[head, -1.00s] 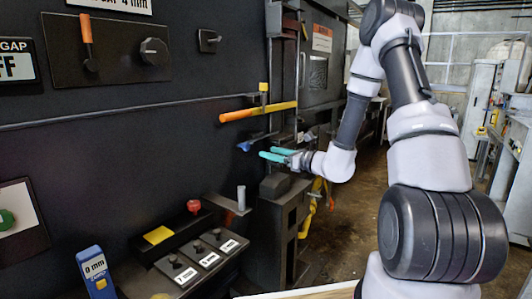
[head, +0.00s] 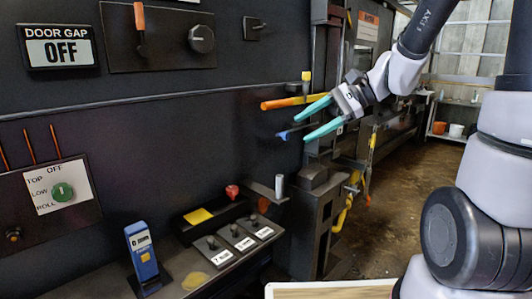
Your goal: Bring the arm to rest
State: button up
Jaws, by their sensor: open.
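My gripper (head: 318,118) has two teal fingers spread apart, with nothing between them. It hangs in the air at the upper right of the middle, its fingers pointing left toward the dark compactor wall (head: 200,125). The fingers are close to an orange bar (head: 285,103) and a blue handle (head: 287,134) in the picture; I cannot tell whether they touch. My arm reaches down to it from the upper right.
A shelf on the wall holds a blue gauge (head: 142,254), labelled blocks (head: 236,238), a yellow pad (head: 198,216) and a red knob (head: 232,191). A dial panel (head: 62,194) is at left. A pale board edge (head: 330,290) is below. Open floor (head: 405,190) lies at right.

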jog(key=s+d+r+n+t+h, duration=0.2)
jog(key=s+d+r+n+h, duration=0.1)
jog(key=d, duration=0.4)
jog(key=s+d+r+n+t+h, duration=0.3)
jog(key=s+d+r+h, duration=0.2)
jog(key=s+d+h, duration=0.1)
jog(key=shift+s+d+n, duration=0.4)
jog(key=shift+s+d, duration=0.05)
dwell(0.9)
